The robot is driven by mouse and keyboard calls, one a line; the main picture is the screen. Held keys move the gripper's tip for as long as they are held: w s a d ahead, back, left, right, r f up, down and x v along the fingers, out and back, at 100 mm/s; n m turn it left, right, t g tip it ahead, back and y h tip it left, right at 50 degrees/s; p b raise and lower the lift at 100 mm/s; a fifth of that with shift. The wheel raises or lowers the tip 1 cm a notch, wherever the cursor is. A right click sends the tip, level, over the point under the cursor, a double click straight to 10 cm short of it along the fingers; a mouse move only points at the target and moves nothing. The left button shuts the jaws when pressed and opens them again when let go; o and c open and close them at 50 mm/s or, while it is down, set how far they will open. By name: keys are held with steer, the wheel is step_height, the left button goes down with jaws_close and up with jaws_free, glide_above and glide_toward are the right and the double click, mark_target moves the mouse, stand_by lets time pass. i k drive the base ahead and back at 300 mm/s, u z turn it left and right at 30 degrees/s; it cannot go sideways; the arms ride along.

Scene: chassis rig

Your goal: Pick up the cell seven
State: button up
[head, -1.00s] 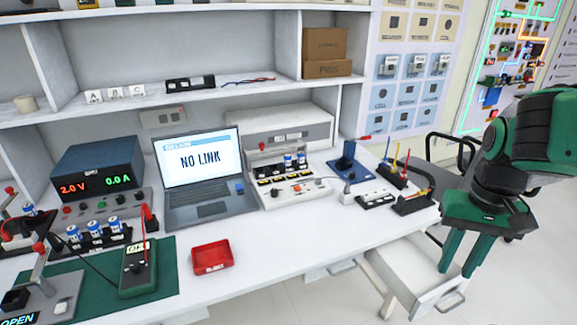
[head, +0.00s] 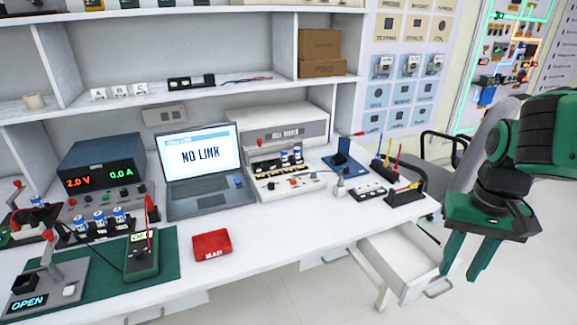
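Several small blue-and-white cells are in view, but their numbers are too small to read, so I cannot tell which is cell seven. Three cells (head: 99,219) stand in a dark rack at the left. More cells (head: 297,153) stand upright in the cell reader (head: 285,183) right of the laptop. My gripper (head: 463,264) hangs at the right, beyond the bench's right end and in front of the open drawer in the picture. Its two green fingers point down, apart, with nothing between them. It is far from the cells.
A laptop (head: 198,171) reads NO LINK. A power supply (head: 100,165), a green meter (head: 141,255) and tool holders (head: 404,195) crowd the bench. The drawer (head: 407,269) stands open. The front middle is clear.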

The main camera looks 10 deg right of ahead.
mark_target(284, 153)
steer(key=k, duration=1.05)
steer(key=u, duration=0.65)
steer(key=i, duration=1.55)
steer(key=z, duration=0.65)
steer(key=i, duration=0.45)
steer(key=z, duration=0.25)
